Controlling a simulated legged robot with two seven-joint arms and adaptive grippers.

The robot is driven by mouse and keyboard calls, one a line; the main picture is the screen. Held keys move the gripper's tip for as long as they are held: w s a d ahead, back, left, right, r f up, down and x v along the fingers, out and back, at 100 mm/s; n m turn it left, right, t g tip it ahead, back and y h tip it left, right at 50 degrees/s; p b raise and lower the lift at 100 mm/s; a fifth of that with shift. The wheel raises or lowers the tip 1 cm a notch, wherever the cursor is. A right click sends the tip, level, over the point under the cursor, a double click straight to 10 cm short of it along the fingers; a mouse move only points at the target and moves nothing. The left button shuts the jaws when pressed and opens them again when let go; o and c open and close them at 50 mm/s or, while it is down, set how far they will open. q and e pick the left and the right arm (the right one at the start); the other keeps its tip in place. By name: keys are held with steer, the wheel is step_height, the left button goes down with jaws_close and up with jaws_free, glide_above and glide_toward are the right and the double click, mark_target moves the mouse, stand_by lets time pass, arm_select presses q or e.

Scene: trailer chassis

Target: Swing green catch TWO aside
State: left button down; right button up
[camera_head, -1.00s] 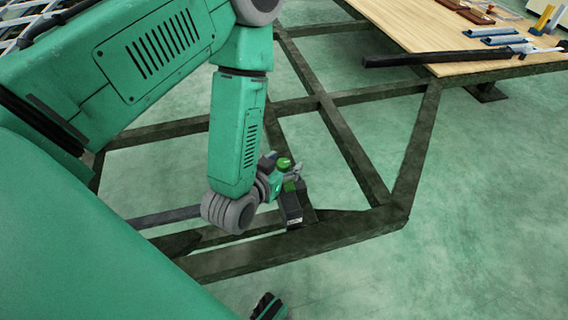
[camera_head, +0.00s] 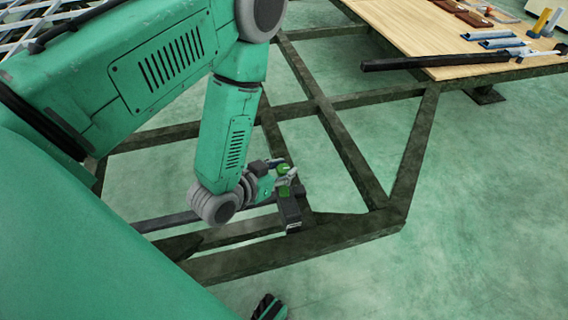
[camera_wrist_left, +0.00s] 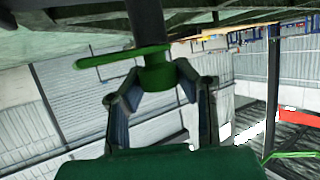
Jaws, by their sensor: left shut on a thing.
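The green catch (camera_head: 283,168) is by the dark block (camera_head: 290,212) at the near corner of the trailer frame. In the left wrist view the catch (camera_wrist_left: 157,72) shows a round green hub below a dark post, with a flat green bar reaching to the left. My left gripper (camera_head: 284,179) is at the catch; in the left wrist view its two fingers (camera_wrist_left: 160,84) are on either side of the green hub, shut on it. The gripper partly hides the catch in the head view. I cannot read a number on the catch. My right gripper is not clearly in view.
Dark beams of the trailer frame (camera_head: 345,150) surround the catch. A wooden deck (camera_head: 410,40) at the upper right bears a dark bar (camera_head: 405,64) and several small tools and parts. The green floor at the right is clear.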

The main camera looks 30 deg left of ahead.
arm_select(q)
steer(key=m+g+h+p, duration=0.2)
steer(key=m+h+p, duration=0.1)
steer(key=m+h, duration=0.1)
steer(key=shift+r+m+h+p, duration=0.1)
steer(key=shift+m+h+p, duration=0.2)
steer(key=shift+h, duration=0.2)
steer(key=m+g+h+p, duration=0.2)
steer(key=m+g+h, duration=0.1)
steer(key=shift+a+m, duration=0.1)
steer(key=shift+m, duration=0.3)
steer(key=m+g+h+p, duration=0.1)
steer(key=m+g+h, duration=0.1)
steer(key=m+g, duration=0.1)
steer(key=shift+m+g+h, duration=0.6)
steer(key=shift+m+g, duration=1.3)
steer(key=shift+g, duration=0.2)
steer(key=c, duration=1.2)
jaws_free()
